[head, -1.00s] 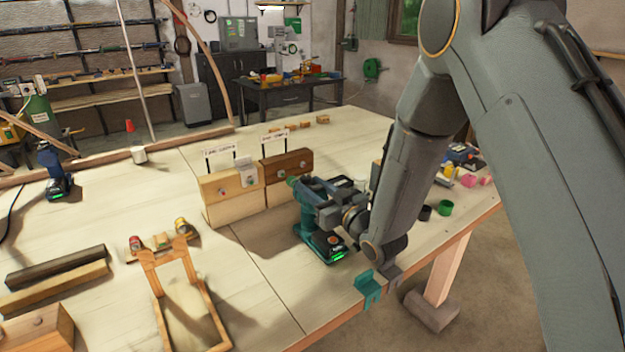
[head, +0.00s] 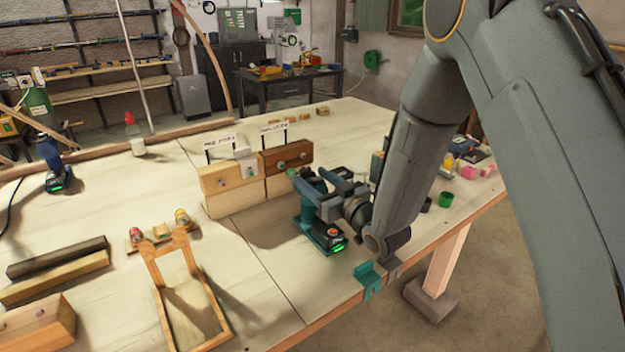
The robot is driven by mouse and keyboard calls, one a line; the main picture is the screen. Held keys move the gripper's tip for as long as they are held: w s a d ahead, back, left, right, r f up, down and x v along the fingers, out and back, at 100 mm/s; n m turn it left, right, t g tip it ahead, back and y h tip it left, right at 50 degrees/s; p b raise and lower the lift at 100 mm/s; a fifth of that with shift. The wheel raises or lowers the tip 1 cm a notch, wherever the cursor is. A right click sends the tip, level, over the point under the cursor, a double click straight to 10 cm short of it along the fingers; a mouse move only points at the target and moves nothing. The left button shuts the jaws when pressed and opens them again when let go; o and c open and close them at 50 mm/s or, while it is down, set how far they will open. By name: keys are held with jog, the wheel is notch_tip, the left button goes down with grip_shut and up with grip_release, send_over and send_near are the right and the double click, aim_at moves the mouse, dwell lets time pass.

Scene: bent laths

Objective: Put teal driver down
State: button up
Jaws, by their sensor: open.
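The teal driver (head: 311,212) stands upright on the light wooden table (head: 262,275), its battery base with a green light resting on the top near the front edge. My gripper (head: 325,195) is at the driver's upper body, on its right side. Its jaws are open, with the grey fingers beside the driver's handle. I cannot tell whether a finger still touches it. The wrist hides part of the driver's right side.
Wooden blocks with label signs (head: 229,180) stand just behind and left of the driver. A teal clamp-like piece (head: 368,279) sits on the table's front edge. Green and pink items are at right.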

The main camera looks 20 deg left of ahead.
jog(key=b+v, duration=0.3)
jog(key=v, duration=0.8)
jog(key=w+d+f+m+g+h, duration=0.1)
jog(key=d+f+m+h, duration=0.15)
jog(key=d+h, duration=0.45)
jog(key=w+d+f+m+g+h, duration=0.1)
jog(key=d+f+m+h, duration=0.2)
jog(key=d, duration=0.7)
jog(key=s+d+m+g+h, duration=0.2)
jog(key=s+d+g, duration=0.2)
jog(key=s, duration=0.5)
jog(key=s+d+m+g+h, duration=0.1)
jog(key=s+d+g, duration=0.3)
jog(key=s+d, duration=0.4)
jog(key=shift+s+f+m+h, duration=0.45)
jog(key=shift+s+m, duration=0.3)
jog(key=shift+s, duration=0.4)
